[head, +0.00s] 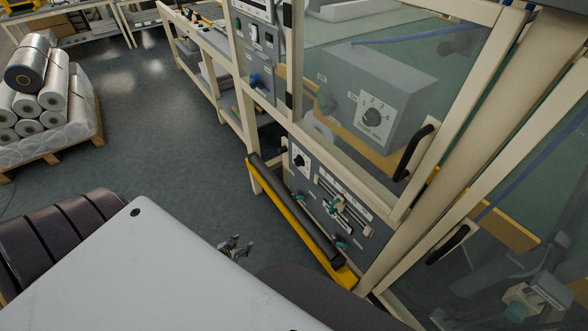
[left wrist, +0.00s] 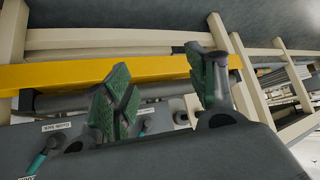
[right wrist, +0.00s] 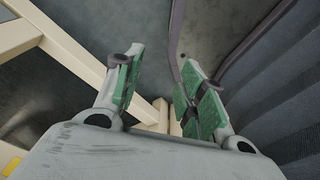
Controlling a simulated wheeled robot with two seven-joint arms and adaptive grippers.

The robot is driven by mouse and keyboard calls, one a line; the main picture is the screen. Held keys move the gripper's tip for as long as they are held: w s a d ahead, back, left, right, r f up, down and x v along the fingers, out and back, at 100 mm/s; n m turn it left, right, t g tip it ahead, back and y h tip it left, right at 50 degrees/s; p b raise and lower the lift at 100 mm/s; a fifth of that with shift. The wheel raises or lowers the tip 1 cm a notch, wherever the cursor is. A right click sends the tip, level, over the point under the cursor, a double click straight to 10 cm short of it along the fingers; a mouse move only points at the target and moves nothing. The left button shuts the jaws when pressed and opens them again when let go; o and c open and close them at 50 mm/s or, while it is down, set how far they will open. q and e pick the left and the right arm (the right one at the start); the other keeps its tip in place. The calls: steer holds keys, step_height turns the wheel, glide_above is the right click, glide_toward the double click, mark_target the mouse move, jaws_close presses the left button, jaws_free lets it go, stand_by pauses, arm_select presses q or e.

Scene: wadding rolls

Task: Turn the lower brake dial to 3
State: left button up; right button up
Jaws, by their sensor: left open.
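The lower brake dial (head: 301,160) is a black knob on a white plate, on the grey panel low on the machine frame. Its pointer setting is too small to read. An upper dial (head: 372,117), marked with numbers, sits on a grey box behind the clear guard. My left gripper (head: 235,247) is in front of the machine, left of and below the lower dial in the head view, apart from it. Its green-padded fingers (left wrist: 160,88) are apart and empty. My right gripper (right wrist: 160,80) shows in its own wrist view, fingers apart, nothing between them.
A yellow bar (head: 300,235) with a dark roller runs along the machine's front, between my left gripper and the panel. Green-handled levers (head: 338,205) sit beside the lower dial. A pallet of wrapped rolls (head: 42,100) stands left. The floor between is clear.

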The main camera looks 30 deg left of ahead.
arm_select(q)
steer(key=w+a+r+t+h+b, duration=0.1)
steer(key=w+a+r+t+b, duration=0.15)
steer(key=w+r, duration=0.4)
steer(key=w+a+r+t+h+b, duration=0.1)
steer(key=w+a+r+t+b, duration=0.2)
steer(key=w+r, duration=0.35)
steer(key=w+d+r+t+h+b, duration=0.1)
steer(key=w+d+r+b, duration=0.1)
steer(key=r, duration=0.2)
steer(key=w+d+r+h+b, duration=0.2)
steer(key=d+r+b, duration=0.1)
steer(key=r, duration=0.2)
steer(key=w+d+r+m+t+h+b, duration=0.1)
steer(key=w+d+r+h+b, duration=0.1)
steer(key=r, duration=0.3)
steer(key=shift+w+d+r+t+b, duration=0.2)
steer(key=shift+w+d+t+b, duration=0.15)
steer(key=shift+d, duration=0.15)
arm_select(e)
steer(key=w+f, duration=0.8)
steer(key=shift+w+f+t, duration=0.25)
steer(key=shift+w+t, duration=0.1)
steer(key=shift+t, duration=0.05)
arm_select(q)
steer(key=shift+w, duration=0.2)
arm_select(e)
steer(key=shift+w+a, duration=0.1)
steer(key=shift+a, duration=0.05)
